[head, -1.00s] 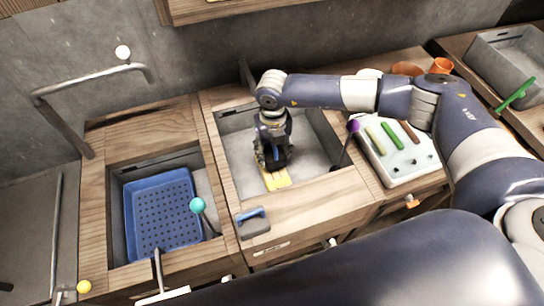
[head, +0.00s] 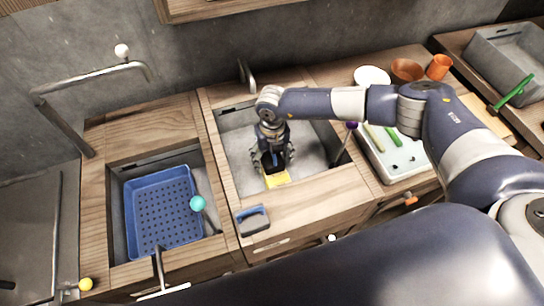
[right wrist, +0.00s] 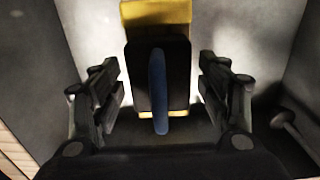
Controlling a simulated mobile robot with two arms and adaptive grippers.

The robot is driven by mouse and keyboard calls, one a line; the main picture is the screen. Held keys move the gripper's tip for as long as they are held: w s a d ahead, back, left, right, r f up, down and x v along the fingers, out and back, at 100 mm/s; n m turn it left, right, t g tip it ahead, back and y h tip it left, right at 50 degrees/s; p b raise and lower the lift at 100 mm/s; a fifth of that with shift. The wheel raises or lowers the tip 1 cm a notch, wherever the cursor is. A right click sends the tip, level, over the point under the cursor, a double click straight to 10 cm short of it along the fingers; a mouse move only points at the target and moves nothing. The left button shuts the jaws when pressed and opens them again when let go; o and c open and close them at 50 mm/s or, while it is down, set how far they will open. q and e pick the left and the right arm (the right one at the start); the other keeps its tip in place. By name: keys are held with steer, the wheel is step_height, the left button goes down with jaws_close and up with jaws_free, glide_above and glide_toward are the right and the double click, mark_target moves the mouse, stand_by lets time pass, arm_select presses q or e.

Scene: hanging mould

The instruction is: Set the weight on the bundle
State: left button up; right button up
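A yellow bundle (head: 278,180) lies in the right-hand basin. In the right wrist view, a dark block with a blue handle, the weight (right wrist: 143,70), appears to rest on the yellow bundle (right wrist: 158,12), which shows beyond it and in a thin strip at its near edge. My right gripper (head: 273,163) is low in this basin, over the weight. Its two fingers stand apart on either side of the weight, with gaps in the right wrist view (right wrist: 160,90). The gripper hides much of the weight in the head view. My left gripper is not in view.
A blue perforated tray (head: 137,220) sits in the left basin beside a teal-knobbed lever (head: 197,203). A grey block with a blue handle (head: 252,221) rests on the front ledge. A white tray (head: 398,172) stands right of the basin; its walls surround my gripper.

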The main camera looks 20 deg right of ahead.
steer(key=shift+r, duration=0.1)
steer(key=shift+r, duration=0.2)
step_height(320, 180, up, 12)
steer(key=shift+f+b, duration=0.1)
steer(key=shift+b, duration=1.05)
